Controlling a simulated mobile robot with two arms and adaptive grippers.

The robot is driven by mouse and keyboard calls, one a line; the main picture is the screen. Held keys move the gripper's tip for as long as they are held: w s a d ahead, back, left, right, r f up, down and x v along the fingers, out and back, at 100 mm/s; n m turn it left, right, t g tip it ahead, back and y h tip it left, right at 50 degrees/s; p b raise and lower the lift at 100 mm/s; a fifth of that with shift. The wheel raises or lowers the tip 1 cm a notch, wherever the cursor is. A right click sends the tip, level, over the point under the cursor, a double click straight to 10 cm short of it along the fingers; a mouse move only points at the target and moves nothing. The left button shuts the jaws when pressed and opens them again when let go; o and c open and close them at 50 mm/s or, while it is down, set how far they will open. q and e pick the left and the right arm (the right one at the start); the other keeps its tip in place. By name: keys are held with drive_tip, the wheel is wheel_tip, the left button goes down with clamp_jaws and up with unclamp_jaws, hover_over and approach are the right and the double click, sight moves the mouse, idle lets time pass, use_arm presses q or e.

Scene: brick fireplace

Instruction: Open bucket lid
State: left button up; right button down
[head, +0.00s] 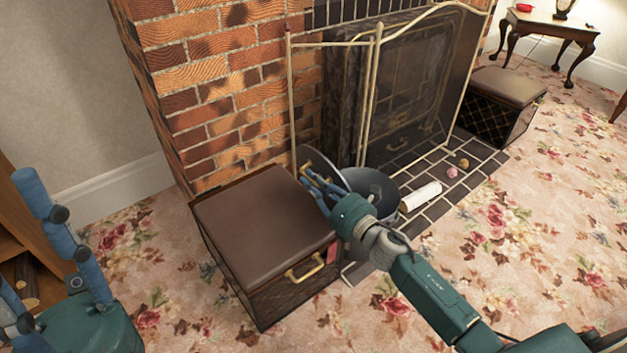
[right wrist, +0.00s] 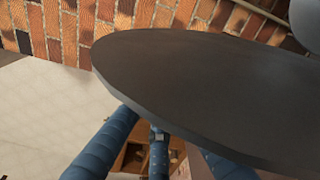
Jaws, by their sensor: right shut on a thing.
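The dark grey metal bucket (head: 374,186) stands on the hearth tiles beside a brown box seat. Its round lid (head: 313,156) is tilted up at the bucket's left side, and the bucket's opening shows. My right gripper (head: 312,177) is shut at the lid's handle. In the right wrist view the lid (right wrist: 200,85) fills much of the picture as a tilted dark disc, with my blue fingers (right wrist: 155,145) under its edge; the grip itself is hidden there. My left gripper (head: 22,235) is at the left edge, its blue fingers spread and empty.
The brown box seat (head: 265,215) with a brass handle is close left of the bucket. A brass-framed fire screen (head: 375,90) stands behind. A white roll (head: 421,196) lies right of the bucket. Another box seat (head: 500,105) is farther right. Floral carpet in front is clear.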

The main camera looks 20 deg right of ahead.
drive_tip(key=c, duration=1.8)
unclamp_jaws()
drive_tip(key=shift+a, duration=0.1)
drive_tip(key=shift+c, duration=0.2)
drive_tip(key=v, duration=1.2)
